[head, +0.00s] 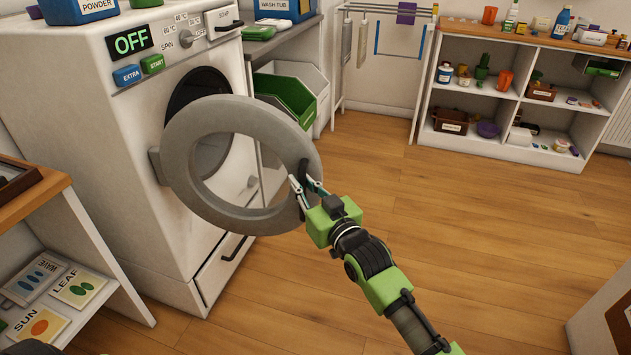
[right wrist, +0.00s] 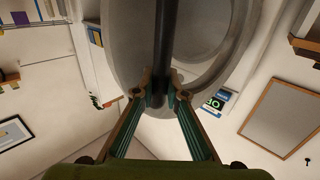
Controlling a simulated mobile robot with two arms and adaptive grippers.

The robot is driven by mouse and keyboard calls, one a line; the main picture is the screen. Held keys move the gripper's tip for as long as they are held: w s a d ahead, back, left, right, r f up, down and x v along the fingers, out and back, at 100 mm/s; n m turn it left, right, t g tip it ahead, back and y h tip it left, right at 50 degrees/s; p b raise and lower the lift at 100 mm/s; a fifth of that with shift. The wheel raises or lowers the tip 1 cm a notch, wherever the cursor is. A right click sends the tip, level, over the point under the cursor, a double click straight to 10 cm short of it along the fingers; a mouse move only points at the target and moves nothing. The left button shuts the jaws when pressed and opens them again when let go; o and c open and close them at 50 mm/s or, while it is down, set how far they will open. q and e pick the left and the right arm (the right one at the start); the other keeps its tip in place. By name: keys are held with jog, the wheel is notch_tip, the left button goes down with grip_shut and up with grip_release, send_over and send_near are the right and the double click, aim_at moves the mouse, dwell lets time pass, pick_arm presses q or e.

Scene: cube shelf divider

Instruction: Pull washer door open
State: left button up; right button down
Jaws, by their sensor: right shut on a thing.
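The white washer (head: 95,110) stands at the left with its display reading OFF. Its round grey door (head: 180,150) stands partly open, swung out from the dark drum opening (head: 195,90) and hinged at its left side. My right gripper (head: 303,186) is at the door's right rim, shut on the dark door handle. In the right wrist view the handle (right wrist: 162,50) runs as a dark bar between the fingertips (right wrist: 160,95), with the grey door ring (right wrist: 125,60) behind it. My left gripper is not in view.
A green bin (head: 285,97) stands right of the washer, behind the door. A white shelf (head: 520,95) with bottles and boxes is at the back right. A shelf with seed-like cards (head: 75,287) is at the lower left. The wooden floor (head: 450,220) in the middle is clear.

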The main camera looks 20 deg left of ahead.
jog(key=shift+s+d, duration=0.1)
jog(key=shift+s, duration=0.05)
jog(key=c, duration=2.1)
grip_release()
jog(key=v, duration=1.2)
jog(key=shift+s, duration=0.1)
